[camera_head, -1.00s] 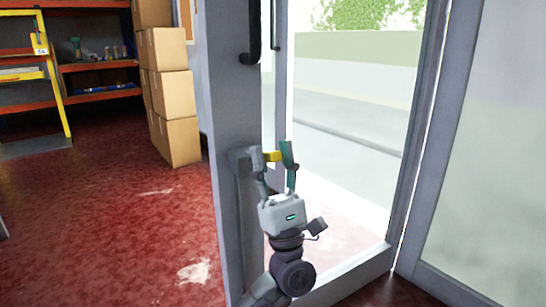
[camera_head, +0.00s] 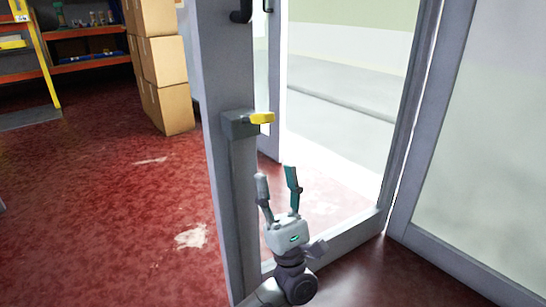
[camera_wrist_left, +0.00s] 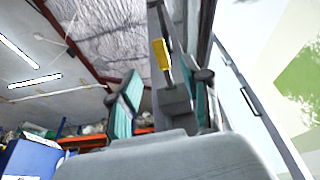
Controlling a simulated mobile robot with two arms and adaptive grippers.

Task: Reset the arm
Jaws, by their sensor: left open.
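My left gripper (camera_head: 277,183) is open and empty in the head view, with its fingers pointing up. It is below and apart from the yellow latch handle (camera_head: 262,118) on the grey lock box (camera_head: 238,126) of the door edge (camera_head: 222,180). In the left wrist view the two teal fingers (camera_wrist_left: 166,105) are spread apart. The yellow handle (camera_wrist_left: 161,54) and its box (camera_wrist_left: 175,100) show beyond and between them, with nothing held. My right gripper is in neither view.
The grey-framed door stands open, with a bright doorway (camera_head: 340,130) beside it. A frosted panel (camera_head: 480,140) is at the right. Stacked cardboard boxes (camera_head: 160,65) and shelves (camera_head: 90,65) are at the back left. The red floor (camera_head: 100,200) at left is clear.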

